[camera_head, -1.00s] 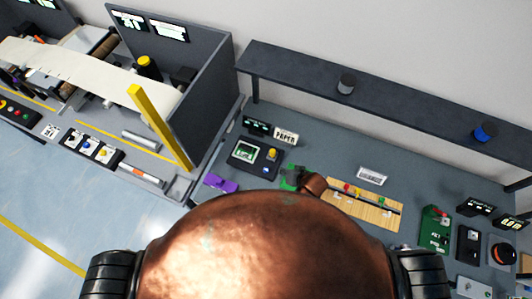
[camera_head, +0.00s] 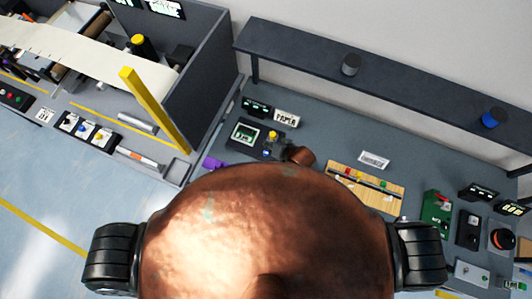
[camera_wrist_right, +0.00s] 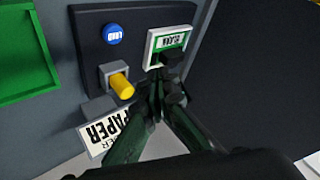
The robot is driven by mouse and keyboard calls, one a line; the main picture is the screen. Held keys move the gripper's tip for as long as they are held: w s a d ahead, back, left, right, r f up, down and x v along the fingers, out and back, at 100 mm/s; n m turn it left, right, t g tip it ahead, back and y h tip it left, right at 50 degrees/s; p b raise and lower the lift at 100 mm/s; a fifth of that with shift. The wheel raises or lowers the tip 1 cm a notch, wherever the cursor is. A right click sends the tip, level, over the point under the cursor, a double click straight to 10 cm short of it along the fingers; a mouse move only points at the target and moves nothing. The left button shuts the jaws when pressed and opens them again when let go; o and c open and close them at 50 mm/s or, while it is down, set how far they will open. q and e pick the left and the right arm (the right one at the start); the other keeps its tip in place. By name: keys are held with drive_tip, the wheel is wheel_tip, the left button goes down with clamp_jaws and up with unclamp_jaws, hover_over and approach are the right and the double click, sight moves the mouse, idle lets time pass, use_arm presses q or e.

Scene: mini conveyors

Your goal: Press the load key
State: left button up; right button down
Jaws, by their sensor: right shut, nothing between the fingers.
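The load key is a round blue button (camera_wrist_right: 113,34) lettered LOAD on a dark control panel (camera_wrist_right: 88,58), upside down in the right wrist view. A yellow knob (camera_wrist_right: 122,86) and a small green-and-white screen (camera_wrist_right: 171,40) share the panel. In the head view the panel (camera_head: 240,149) stands on the grey bench, with the blue key (camera_head: 267,153) small at its front right. My right gripper (camera_wrist_right: 168,72) is shut and empty; its fingertips are by the screen, apart from the blue key. In the head view its fingers are mostly hidden. My left gripper does not show.
A PAPER sign (camera_head: 286,118) stands behind the panel. A wooden board with coloured pieces (camera_head: 366,187) lies to the right. A yellow post (camera_head: 155,109) and grey partition (camera_head: 208,85) stand left. A dark shelf (camera_head: 400,88) runs along the wall.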

drive_tip(key=b, duration=0.6)
hover_over(267, 154)
wheel_tip(267, 154, down, 6)
drive_tip(key=shift+f, duration=0.15)
drive_tip(key=shift+w+f+b, duration=0.1)
drive_tip(key=shift+f+b, duration=0.25)
drive_tip(key=shift+f, duration=0.35)
drive_tip(key=shift+f, duration=0.1)
drive_tip(key=shift+f, duration=0.35)
